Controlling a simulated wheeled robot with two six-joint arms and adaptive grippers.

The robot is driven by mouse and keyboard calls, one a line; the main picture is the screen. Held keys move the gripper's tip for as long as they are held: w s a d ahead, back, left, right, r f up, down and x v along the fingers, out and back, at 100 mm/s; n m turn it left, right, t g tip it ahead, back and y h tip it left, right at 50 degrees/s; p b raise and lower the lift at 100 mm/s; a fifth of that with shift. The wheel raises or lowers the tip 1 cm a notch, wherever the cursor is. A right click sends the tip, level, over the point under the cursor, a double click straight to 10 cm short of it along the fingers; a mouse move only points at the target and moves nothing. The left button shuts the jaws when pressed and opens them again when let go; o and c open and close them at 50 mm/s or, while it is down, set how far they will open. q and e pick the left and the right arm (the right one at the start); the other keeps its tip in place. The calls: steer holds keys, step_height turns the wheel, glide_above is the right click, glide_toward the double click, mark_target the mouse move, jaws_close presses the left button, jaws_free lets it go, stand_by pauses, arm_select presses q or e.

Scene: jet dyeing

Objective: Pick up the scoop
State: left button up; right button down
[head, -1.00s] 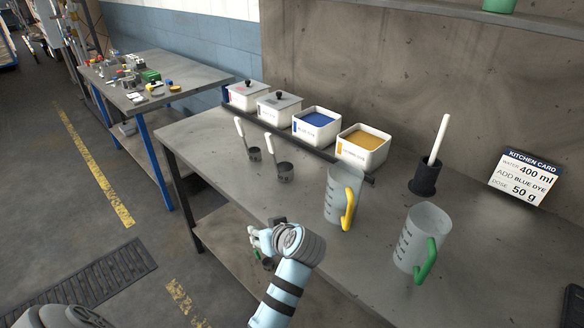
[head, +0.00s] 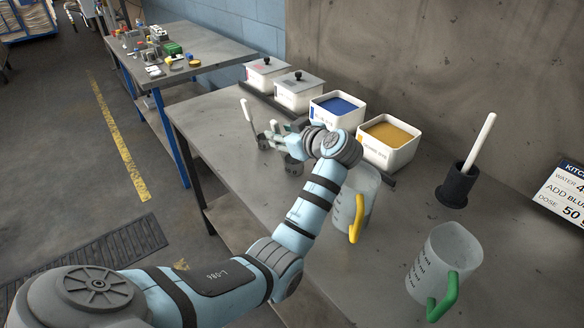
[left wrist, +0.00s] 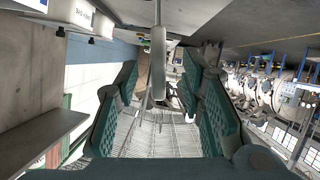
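Two measuring scoops with white upright handles and grey metal cups stand on the bench. The left scoop (head: 247,112) shows its handle and part of its cup. The other scoop (head: 293,166) shows mostly its cup, its handle hidden behind my left gripper (head: 274,138). The gripper is at handle height, just above that cup. In the left wrist view the green-padded fingers of my left gripper (left wrist: 165,88) are wide apart. A pale upright scoop handle (left wrist: 158,60) stands between them, with gaps at both sides. My right gripper is not in view.
Lidded white bins (head: 299,90), a blue dye bin (head: 338,110) and a yellow dye bin (head: 390,142) line the wall. A yellow-handled jug (head: 358,200) and a green-handled jug (head: 446,265) stand nearby. A dark holder (head: 457,187) holds a white rod.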

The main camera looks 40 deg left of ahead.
mark_target(279, 132)
arm_select(q)
steer(key=x, duration=0.2)
steer(key=b+x, duration=0.1)
steer(key=x, duration=0.1)
steer(key=shift+w+d+r, duration=0.1)
steer(key=shift+w+r, duration=0.05)
steer(key=shift+w, duration=0.05)
steer(key=shift+s+r, duration=0.1)
steer(key=shift+s, duration=0.1)
steer(key=c, duration=0.4)
steer(key=shift+d, duration=0.15)
jaws_close()
